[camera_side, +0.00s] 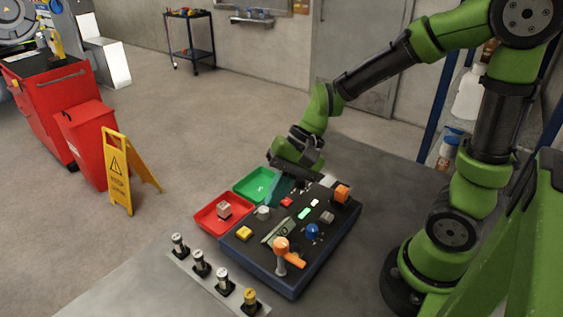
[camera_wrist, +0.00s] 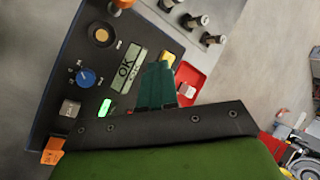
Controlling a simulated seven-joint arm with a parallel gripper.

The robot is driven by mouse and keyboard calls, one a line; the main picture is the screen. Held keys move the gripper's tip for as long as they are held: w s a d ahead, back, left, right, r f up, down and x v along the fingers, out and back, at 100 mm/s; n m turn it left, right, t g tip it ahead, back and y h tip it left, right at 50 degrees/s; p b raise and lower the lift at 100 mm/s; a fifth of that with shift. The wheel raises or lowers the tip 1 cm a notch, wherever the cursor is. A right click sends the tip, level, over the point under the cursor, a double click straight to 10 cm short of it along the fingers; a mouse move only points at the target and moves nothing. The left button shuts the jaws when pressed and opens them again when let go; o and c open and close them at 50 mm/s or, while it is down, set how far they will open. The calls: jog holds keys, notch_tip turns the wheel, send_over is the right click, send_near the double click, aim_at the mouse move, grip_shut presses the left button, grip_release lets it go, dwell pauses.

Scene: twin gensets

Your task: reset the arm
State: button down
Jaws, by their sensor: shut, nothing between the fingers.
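My gripper (camera_side: 280,192) is above the far left part of a dark control box (camera_side: 262,255). Its teal fingers are shut and empty. They also show in the wrist view (camera_wrist: 158,68), where they cover part of the box. The gap between the fingertips and the box is hard to judge. My arm is bent, reaching in from the right.
A red tray (camera_side: 205,227) holding a small block and a green tray (camera_side: 243,190) sit left of the box. Several capped cylinders (camera_side: 222,284) stand along the table's left side. A yellow floor sign (camera_side: 119,185) and red cabinet (camera_side: 42,105) stand away on the floor.

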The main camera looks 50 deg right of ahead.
jog(key=s+d+r+n+t+h, duration=0.4)
jog(key=s+d+r+t, duration=0.1)
jog(key=r, duration=0.5)
jog(key=shift+s+d+r+n, duration=0.2)
jog(key=shift+s+d+n, duration=0.25)
jog(key=shift+s, duration=0.35)
dwell(0.5)
